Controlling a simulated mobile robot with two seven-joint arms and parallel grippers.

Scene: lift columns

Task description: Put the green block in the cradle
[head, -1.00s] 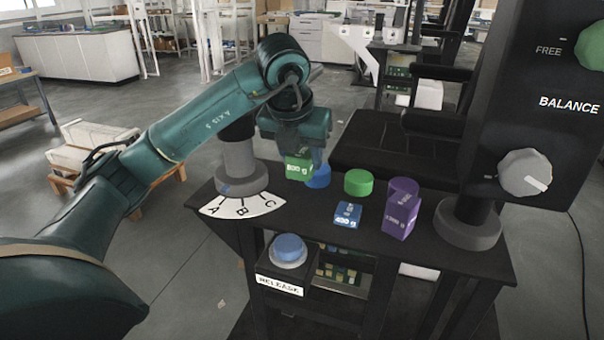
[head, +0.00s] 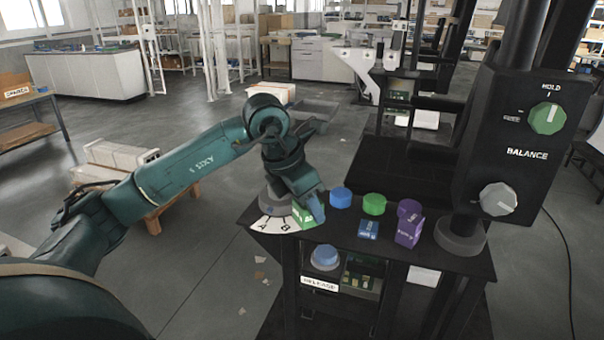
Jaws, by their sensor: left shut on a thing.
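My left gripper (head: 310,206) is shut on the green block (head: 303,218), which has a white marking. The gripper hides part of the block, and I cannot tell whether the block touches the table. A black platform (head: 388,178) lies behind the table; I cannot tell whether it is the cradle. My right gripper is not in view.
On the table stand blue (head: 341,197), green (head: 374,204) and purple (head: 409,207) round pieces, a blue block (head: 369,229) and a purple block (head: 408,233). A blue RELEASE button (head: 326,256) sits lower in front. A control panel (head: 515,150) with two knobs rises at right.

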